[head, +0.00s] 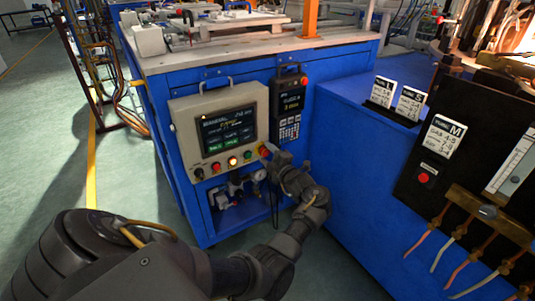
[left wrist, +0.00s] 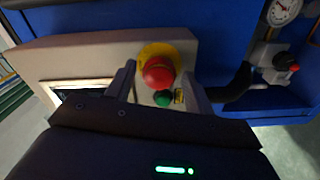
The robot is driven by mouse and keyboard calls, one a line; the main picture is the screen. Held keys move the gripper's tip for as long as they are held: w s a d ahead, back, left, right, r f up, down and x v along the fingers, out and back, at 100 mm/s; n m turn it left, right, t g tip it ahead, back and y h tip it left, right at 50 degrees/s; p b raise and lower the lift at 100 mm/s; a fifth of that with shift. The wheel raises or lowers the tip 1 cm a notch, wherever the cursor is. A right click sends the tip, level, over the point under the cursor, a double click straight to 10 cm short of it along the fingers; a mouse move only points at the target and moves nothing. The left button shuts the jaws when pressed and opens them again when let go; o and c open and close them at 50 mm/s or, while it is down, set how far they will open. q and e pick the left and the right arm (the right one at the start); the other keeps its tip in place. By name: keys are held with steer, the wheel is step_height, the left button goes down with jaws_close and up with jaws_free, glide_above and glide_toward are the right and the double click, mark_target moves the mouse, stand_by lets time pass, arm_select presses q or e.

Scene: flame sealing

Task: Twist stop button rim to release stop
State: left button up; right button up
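The stop button (head: 264,151) is at the lower right corner of the beige control panel (head: 182,121) in the head view, partly hidden by my gripper. In the left wrist view the stop button (left wrist: 158,72) is a red mushroom head on a yellow ring. A green button (left wrist: 163,98) sits beside it. My left gripper (head: 270,156) is at the panel's lower right corner. In the left wrist view its fingers are apart, one on each side of the red head, with gaps showing. I cannot tell whether either finger touches the rim. My right gripper is not in view.
A black pendant (head: 289,103) hangs right of the panel. A blue cabinet (head: 345,150) with size cards stands close to my left arm's right side. Another red button (head: 423,178) is on the black panel at right. A gauge (left wrist: 284,10) shows beyond the panel.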

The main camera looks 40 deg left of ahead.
arm_select(q)
steer(key=shift+s+d, duration=0.15)
steer(key=shift+d, duration=0.3)
steer(key=shift+p+v, duration=0.4)
steer(key=shift+v, duration=2.55)
